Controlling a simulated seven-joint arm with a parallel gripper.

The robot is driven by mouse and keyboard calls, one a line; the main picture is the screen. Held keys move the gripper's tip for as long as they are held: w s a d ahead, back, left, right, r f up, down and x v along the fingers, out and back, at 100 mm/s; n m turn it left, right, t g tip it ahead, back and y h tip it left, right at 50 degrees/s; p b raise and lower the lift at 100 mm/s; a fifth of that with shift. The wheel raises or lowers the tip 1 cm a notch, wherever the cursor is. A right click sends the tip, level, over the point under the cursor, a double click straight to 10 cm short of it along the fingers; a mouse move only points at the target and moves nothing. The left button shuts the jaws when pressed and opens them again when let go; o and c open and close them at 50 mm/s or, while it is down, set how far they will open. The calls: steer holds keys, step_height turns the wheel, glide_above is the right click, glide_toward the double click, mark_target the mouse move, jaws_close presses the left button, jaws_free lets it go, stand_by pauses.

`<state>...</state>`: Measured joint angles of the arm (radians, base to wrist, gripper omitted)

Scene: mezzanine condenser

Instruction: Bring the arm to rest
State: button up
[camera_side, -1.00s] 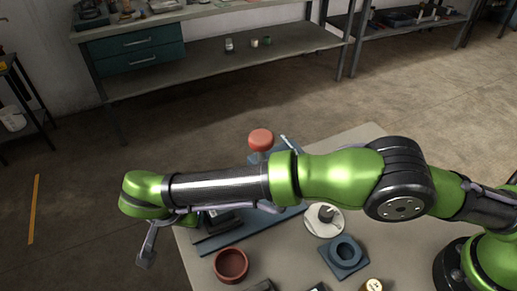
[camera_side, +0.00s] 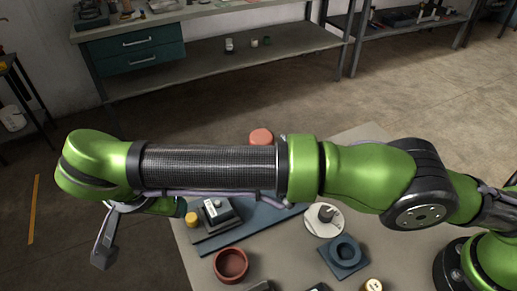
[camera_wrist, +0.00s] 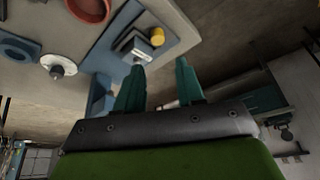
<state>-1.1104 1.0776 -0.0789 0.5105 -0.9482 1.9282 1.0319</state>
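My gripper shows in the wrist view (camera_wrist: 160,78) with its two teal fingers apart and nothing between them. The arm is stretched out to the left above the table (camera_side: 290,250). A grey device with a white top (camera_side: 217,211) and a yellow cylinder (camera_side: 192,219) stand at the left end of a blue-grey plate (camera_side: 235,236), to the right of my gripper and apart from it.
A red bowl (camera_side: 230,265), a white disc with a dark knob (camera_side: 324,219) and a blue block with a ring (camera_side: 344,255) stand on the table. A red-orange round top (camera_side: 261,137) shows behind my arm. A workbench (camera_side: 225,70) stands behind. Floor left of the table is clear.

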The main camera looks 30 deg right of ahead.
steer(key=w+d+r+n+y, duration=0.1)
steer(key=w+d+r, duration=0.1)
steer(key=d+r, duration=0.45)
steer(key=w+d+r+g+y, duration=0.1)
steer(key=w+d+r, duration=0.15)
steer(key=d, duration=0.75)
steer(key=w+d+r+n+y, duration=0.1)
steer(key=w+d+r, duration=0.1)
steer(key=d+r, duration=0.45)
steer(key=s+d+t+y, duration=0.1)
steer(key=s+d, duration=0.3)
steer(key=d, duration=0.4)
steer(key=s+d+t+y, duration=0.1)
steer(key=s+d, duration=0.4)
steer(key=d, duration=0.3)
steer(key=s+d+f+t, duration=0.2)
steer(key=s+d+f, duration=0.3)
steer(key=s, duration=0.3)
steer(key=shift+d+f+n+h, duration=0.3)
steer(key=shift+d+f, duration=0.05)
steer(key=shift+d, duration=0.35)
